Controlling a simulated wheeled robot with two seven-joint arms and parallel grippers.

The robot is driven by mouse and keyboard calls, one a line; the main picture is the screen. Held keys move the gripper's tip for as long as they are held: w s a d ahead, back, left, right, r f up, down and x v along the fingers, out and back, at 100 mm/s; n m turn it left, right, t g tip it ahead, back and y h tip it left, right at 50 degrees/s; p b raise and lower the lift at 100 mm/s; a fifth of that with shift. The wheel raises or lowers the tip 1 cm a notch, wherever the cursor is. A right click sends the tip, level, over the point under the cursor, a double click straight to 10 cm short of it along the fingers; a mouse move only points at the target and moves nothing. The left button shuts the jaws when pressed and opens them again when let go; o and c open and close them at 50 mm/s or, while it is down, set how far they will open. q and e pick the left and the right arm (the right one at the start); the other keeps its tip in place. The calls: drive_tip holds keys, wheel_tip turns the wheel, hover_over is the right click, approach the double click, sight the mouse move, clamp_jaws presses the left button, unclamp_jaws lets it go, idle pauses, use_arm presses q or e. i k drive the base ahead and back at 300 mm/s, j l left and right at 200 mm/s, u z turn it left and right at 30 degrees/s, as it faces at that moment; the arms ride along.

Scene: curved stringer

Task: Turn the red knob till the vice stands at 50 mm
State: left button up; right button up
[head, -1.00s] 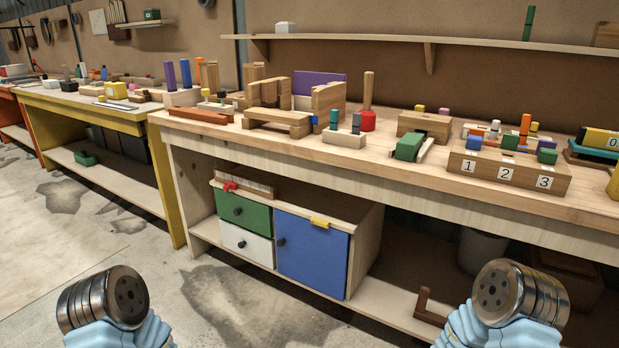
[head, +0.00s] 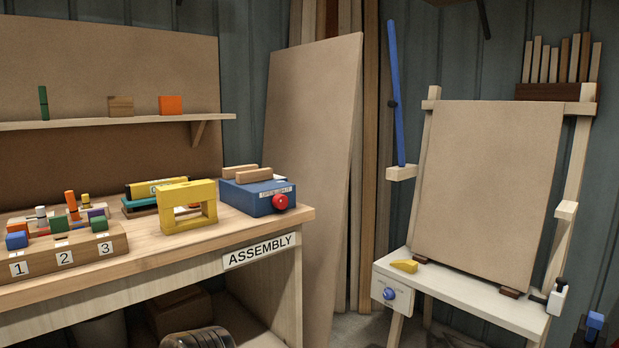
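The blue vice (head: 262,197) sits at the right end of the workbench top. Its red knob (head: 280,202) is on the front face, near the bench corner. Two light wooden jaws (head: 246,174) lie on top with a narrow gap between them. A white label above the knob is too small to read, and I cannot make out a millimetre reading. No gripper fingers show in the head view. Only a ribbed metal part of my own arm shows at the bottom edge, well below the vice.
A yellow arch (head: 188,206) stands left of the vice, with a stacked yellow-topped block (head: 154,187) behind. A numbered wooden block (head: 64,250) with coloured pegs is further left. An easel (head: 490,190) stands right, beyond a leaning board (head: 312,170). The bench front edge reads ASSEMBLY.

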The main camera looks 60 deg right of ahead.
sight(280, 201)
drive_tip(key=z, duration=1.65)
